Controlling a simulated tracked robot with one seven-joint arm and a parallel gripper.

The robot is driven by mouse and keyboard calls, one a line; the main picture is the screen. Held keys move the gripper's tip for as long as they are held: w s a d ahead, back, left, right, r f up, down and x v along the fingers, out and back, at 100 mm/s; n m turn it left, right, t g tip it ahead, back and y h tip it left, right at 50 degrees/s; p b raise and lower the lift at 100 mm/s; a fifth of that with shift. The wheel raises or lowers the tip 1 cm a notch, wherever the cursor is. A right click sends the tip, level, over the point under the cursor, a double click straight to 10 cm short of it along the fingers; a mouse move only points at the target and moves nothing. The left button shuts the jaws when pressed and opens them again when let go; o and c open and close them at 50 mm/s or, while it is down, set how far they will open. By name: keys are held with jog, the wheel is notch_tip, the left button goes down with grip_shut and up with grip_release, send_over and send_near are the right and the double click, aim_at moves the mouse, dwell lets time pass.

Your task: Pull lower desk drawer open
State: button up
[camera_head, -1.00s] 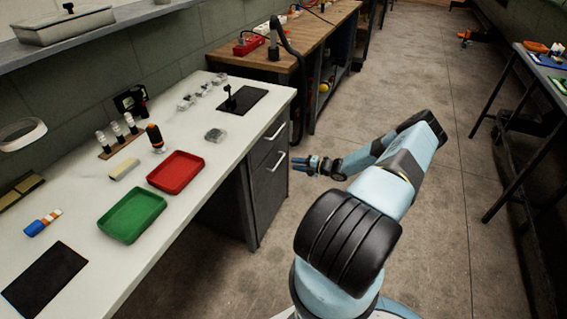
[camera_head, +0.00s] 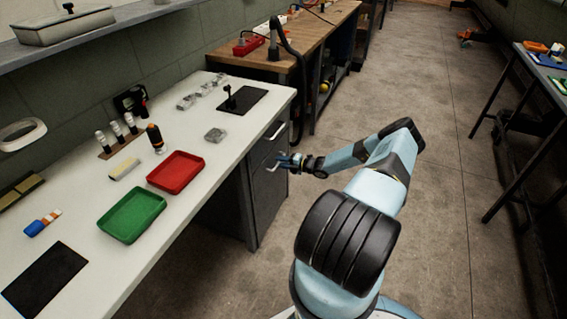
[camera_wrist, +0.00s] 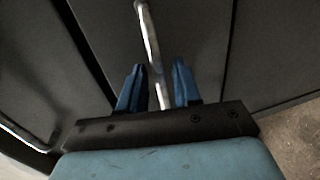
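The lower desk drawer (camera_head: 268,202) is a dark grey front under the right end of the white desk, and it looks closed. Its handle is a pale metal bar (camera_wrist: 147,28), which in the wrist view runs down between my two blue fingers. My gripper (camera_wrist: 158,78) is open, one finger on each side of the bar, with a gap visible on the right side. In the head view my gripper (camera_head: 282,162) is at the handle and partly covers it. I cannot tell whether the fingers touch the bar.
The upper drawer handle (camera_head: 277,131) is just above. On the white desktop (camera_head: 90,160) are a red tray (camera_head: 176,172), a green tray (camera_head: 132,214) and small parts. A wooden bench (camera_head: 325,32) stands behind. The floor (camera_head: 430,190) right of my arm is clear.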

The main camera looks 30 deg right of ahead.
grip_shut()
dwell(0.3)
